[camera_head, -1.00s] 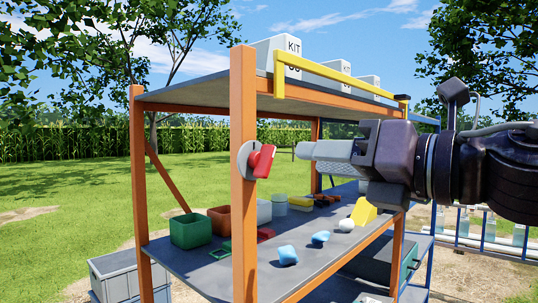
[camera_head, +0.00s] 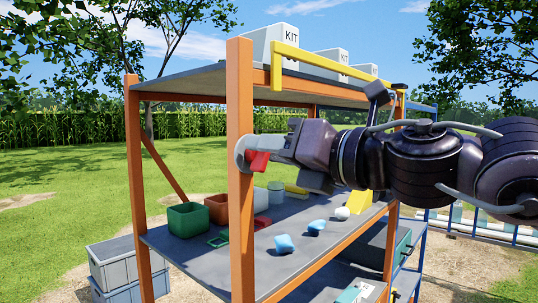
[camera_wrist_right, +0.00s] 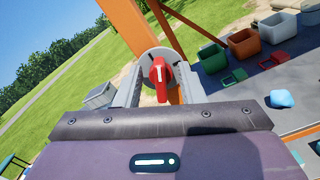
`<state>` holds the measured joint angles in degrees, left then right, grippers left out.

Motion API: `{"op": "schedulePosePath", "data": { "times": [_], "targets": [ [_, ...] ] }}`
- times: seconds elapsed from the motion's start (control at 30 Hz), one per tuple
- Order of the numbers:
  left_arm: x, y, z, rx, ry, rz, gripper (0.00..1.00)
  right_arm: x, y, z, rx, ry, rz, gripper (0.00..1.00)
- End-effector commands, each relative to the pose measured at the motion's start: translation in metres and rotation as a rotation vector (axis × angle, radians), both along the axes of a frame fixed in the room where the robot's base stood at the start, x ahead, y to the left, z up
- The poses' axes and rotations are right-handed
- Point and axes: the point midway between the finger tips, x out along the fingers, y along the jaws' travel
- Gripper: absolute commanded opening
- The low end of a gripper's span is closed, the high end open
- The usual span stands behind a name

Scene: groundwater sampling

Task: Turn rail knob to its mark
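The rail knob is a red bar handle (camera_head: 259,160) on a pale round plate (camera_head: 241,153), fixed to the orange front post of the rack. In the right wrist view the red handle (camera_wrist_right: 159,80) stands nearly upright, with a small white line on its face, in front of the grey plate (camera_wrist_right: 150,57). My right gripper (camera_head: 266,148) has reached the knob from the right. In the wrist view its two fingers (camera_wrist_right: 158,87) stand on either side of the handle with visible gaps, so it is open. The fingers partly cover the plate. My left gripper is not in view.
The orange post (camera_head: 240,220) carries shelves with a yellow rail (camera_head: 330,73) and KIT boxes (camera_head: 285,42) on top. The middle shelf (camera_head: 195,250) holds a green bin (camera_head: 188,220), a brown bin (camera_head: 217,207) and blue pieces (camera_head: 284,243). Open grass lies left.

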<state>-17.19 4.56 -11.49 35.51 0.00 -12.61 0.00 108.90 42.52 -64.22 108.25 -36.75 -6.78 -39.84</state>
Motion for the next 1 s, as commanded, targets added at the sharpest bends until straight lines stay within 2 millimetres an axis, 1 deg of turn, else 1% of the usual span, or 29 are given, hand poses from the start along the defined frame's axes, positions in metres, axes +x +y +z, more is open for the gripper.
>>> {"op": "schedulePosePath", "data": {
  "times": [0.03,0.2,0.27,0.37,0.47,0.6,0.73,0.83,1.0],
  "targets": [
    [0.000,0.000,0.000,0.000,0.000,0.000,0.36,0.000,0.000,0.000,0.000,0.000,0.000,0.28],
    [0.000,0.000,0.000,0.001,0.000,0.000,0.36,0.000,0.000,0.000,0.000,0.000,0.000,0.06],
    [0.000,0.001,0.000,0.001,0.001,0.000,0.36,0.000,0.000,0.000,0.000,0.000,0.000,0.00],
    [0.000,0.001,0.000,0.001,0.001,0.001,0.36,0.000,0.000,0.000,-0.001,-0.002,0.000,0.00],
    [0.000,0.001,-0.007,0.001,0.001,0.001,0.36,-0.001,0.000,-0.003,-0.035,-0.048,0.000,0.00],
    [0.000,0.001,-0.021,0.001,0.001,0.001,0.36,-0.002,0.001,-0.003,-0.148,-0.209,-0.001,0.00],
    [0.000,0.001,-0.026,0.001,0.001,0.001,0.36,-0.003,0.002,-0.001,-0.235,-0.324,0.000,0.00],
    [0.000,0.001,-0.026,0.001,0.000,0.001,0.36,-0.003,0.002,0.000,-0.261,-0.358,-0.001,0.00],
    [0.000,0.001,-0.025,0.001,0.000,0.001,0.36,-0.003,0.002,0.001,-0.263,-0.359,-0.001,0.00]
  ]
}}
